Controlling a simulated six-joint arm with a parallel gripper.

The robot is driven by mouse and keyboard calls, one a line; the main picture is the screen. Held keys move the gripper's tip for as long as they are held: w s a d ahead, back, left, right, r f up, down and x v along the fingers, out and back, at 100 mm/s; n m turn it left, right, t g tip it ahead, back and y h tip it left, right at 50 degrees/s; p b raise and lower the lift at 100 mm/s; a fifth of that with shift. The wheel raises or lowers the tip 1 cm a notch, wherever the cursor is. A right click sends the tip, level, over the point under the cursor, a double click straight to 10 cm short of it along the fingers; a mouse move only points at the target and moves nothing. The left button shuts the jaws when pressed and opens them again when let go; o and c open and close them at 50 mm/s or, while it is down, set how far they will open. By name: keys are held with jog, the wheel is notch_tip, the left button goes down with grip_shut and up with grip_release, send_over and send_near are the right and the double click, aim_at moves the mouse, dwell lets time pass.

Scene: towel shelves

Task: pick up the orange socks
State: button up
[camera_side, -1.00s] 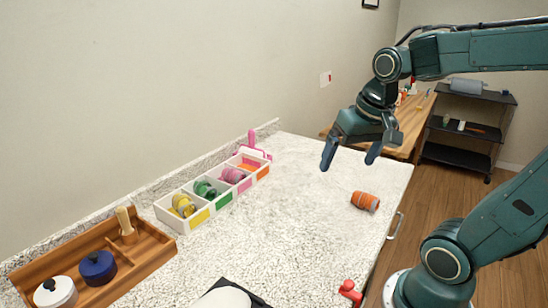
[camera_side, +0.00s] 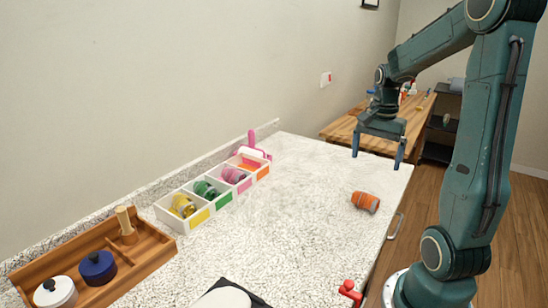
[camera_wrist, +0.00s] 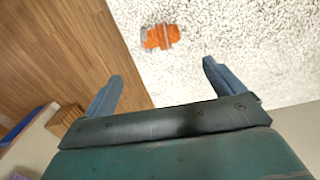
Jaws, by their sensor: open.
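The orange socks (camera_side: 365,202) are a rolled bundle with paler bands, lying on the white speckled counter near its right edge. In the wrist view the orange socks (camera_wrist: 160,36) show at the top, ahead of and between the fingers. My gripper (camera_side: 378,160) is open and empty, held above the far right end of the counter, beyond the socks in the side view. In the wrist view my gripper (camera_wrist: 160,82) has its two blue-grey fingers wide apart with nothing between them.
A white divided box (camera_side: 171,217) along the wall holds yellow, green and pink rolls, with an orange-labelled compartment at its far end. A wooden tray (camera_side: 150,257) with two lidded pots stands front left. A red object (camera_side: 350,290) is at the front edge. Counter around the socks is clear.

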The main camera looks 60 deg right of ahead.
aim_at(368, 197)
jog(key=shift+f, duration=4.3)
jog(key=shift+f, duration=0.1)
jog(key=shift+w+f, duration=0.1)
jog(key=shift+f, duration=2.4)
jog(key=c, duration=1.1)
